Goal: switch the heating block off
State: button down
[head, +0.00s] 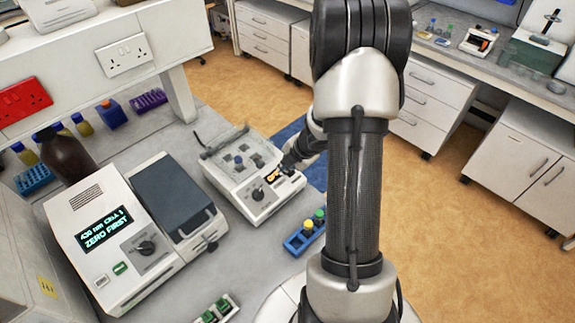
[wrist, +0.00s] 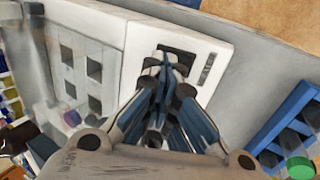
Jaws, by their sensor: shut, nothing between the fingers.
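The heating block (head: 225,183) is a white box with a clear lid over square wells, on the grey bench. A dark knob (head: 258,194) and small lit markings sit on its front panel. My gripper (head: 287,169) is at the panel's far right end. In the wrist view, the block's white panel (wrist: 140,42) lies under my gripper (wrist: 163,65), whose fingers are shut and empty. The fingertips partly cover a dark recess (wrist: 192,52) in the panel. A narrow dark slot (wrist: 207,68) shows beside it. I cannot tell whether the fingertips touch the panel, nor the switch's position.
A blue rack (head: 298,241) with yellow and green caps stands close in front of the block. A photometer (head: 130,249) reading "ZERO FIRST" stands to the left. A brown bottle (head: 66,152) is behind it.

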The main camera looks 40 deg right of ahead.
jog(key=shift+s+f+b, duration=0.3)
jog(key=shift+s+b, duration=0.1)
jog(key=shift+s, duration=0.4)
jog(key=shift+r, duration=0.2)
